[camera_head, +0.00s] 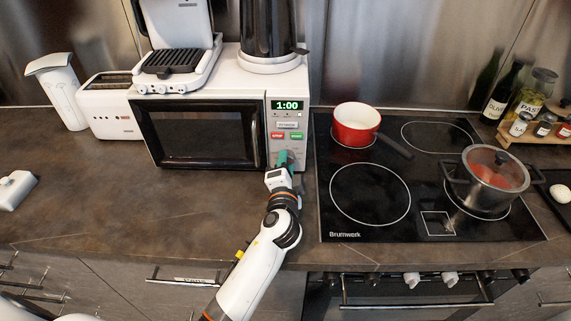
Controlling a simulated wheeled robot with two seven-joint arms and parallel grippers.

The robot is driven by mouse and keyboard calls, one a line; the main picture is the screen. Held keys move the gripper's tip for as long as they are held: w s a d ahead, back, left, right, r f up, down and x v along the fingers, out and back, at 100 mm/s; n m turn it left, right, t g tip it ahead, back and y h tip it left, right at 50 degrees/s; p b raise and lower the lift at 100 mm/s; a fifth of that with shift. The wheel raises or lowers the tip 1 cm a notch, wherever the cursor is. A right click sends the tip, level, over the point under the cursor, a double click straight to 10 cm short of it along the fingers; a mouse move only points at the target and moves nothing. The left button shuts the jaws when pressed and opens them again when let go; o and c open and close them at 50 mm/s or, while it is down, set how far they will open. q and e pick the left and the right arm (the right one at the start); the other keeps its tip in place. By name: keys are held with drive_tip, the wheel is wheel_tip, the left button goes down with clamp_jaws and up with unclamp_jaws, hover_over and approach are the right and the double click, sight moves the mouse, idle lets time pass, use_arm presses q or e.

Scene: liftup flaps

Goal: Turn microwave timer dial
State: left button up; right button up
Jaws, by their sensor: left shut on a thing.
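A white microwave (288,92) with a dark glass door stands against the back wall. Its control panel shows a green 1:00 on the display (287,105), with red and green buttons below. My left gripper (285,158) is at the lower part of the panel, shut on the timer dial there. The gripper's fingers hide most of the dial. My right gripper is not in view.
A contact grill (176,60) and a dark kettle (268,30) stand on the microwave. A white toaster (108,108) is to the left. A red pan (355,122) and a steel pot (490,180) are on the black cooktop. The counter left of my arm is mostly clear.

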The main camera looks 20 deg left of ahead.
use_arm(q)
drive_tip(key=shift+r, duration=0.1)
drive_tip(key=o, duration=1)
drive_tip(key=shift+w, duration=0.1)
drive_tip(key=b+v, duration=0.1)
drive_tip(key=v, duration=0.4)
drive_tip(key=b+v, duration=0.1)
drive_tip(key=v, duration=0.5)
drive_tip(key=shift+d, duration=0.1)
drive_tip(key=shift+s+d, duration=0.1)
drive_tip(key=shift+s, duration=0.4)
